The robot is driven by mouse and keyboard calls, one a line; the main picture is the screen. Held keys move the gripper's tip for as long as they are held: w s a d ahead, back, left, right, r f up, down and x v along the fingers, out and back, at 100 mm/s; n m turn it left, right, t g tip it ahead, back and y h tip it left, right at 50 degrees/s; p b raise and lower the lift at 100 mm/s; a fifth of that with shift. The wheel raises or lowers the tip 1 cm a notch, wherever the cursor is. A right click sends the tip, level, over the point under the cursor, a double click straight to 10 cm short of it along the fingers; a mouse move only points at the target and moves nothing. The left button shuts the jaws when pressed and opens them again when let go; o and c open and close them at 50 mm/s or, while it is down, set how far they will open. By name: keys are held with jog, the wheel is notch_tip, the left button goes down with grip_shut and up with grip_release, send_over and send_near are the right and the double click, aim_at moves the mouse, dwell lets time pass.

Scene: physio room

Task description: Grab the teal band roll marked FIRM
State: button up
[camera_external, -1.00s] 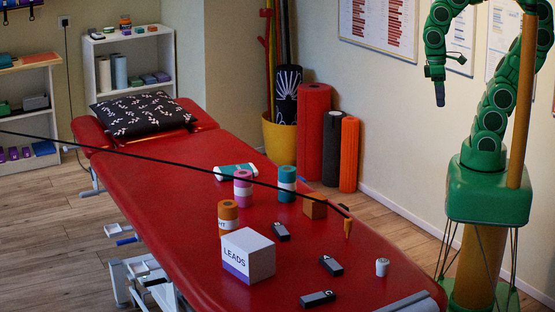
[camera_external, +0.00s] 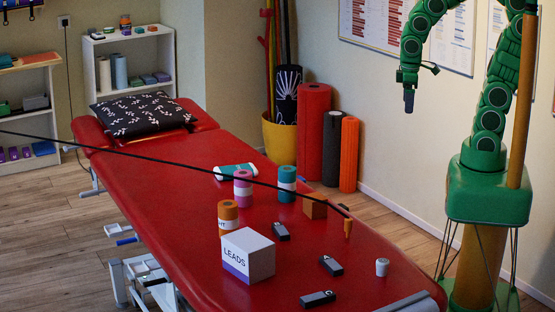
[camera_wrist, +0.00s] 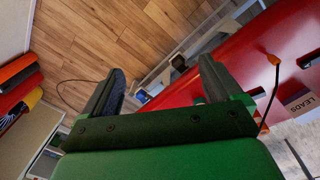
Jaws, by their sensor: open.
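A teal band roll (camera_external: 287,184) with a pale band around it stands upright on the red treatment table (camera_external: 180,190). I cannot read any FIRM marking on it. A pink roll (camera_external: 243,188) stands to its left and an orange roll (camera_external: 228,217) nearer the camera. A teal and white tube-like item (camera_external: 235,171) lies behind them. My gripper (camera_external: 409,101) hangs high to the right of the table, well away from the rolls. In the wrist view my gripper (camera_wrist: 158,88) is open and empty, with floor and the table's edge beyond it.
A box marked LEADS (camera_external: 248,256), a brown block (camera_external: 315,207), several dark labelled blocks (camera_external: 331,265) and a small white jar (camera_external: 382,267) share the table. A thin black cord (camera_external: 130,151) crosses above it. Foam rollers (camera_external: 349,155) stand by the wall.

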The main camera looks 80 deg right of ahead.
jog(key=w+f+n+t, duration=0.2)
jog(key=w+f, duration=0.4)
jog(key=w, duration=0.6)
jog(key=n+t+y, duration=0.4)
jog(key=t+y, duration=0.4)
jog(key=y, duration=0.1)
send_near(279, 178)
jog(key=shift+x, duration=4.3)
jog(key=shift+t, duration=0.3)
jog(key=shift+d, duration=0.1)
jog(key=c, duration=1.3)
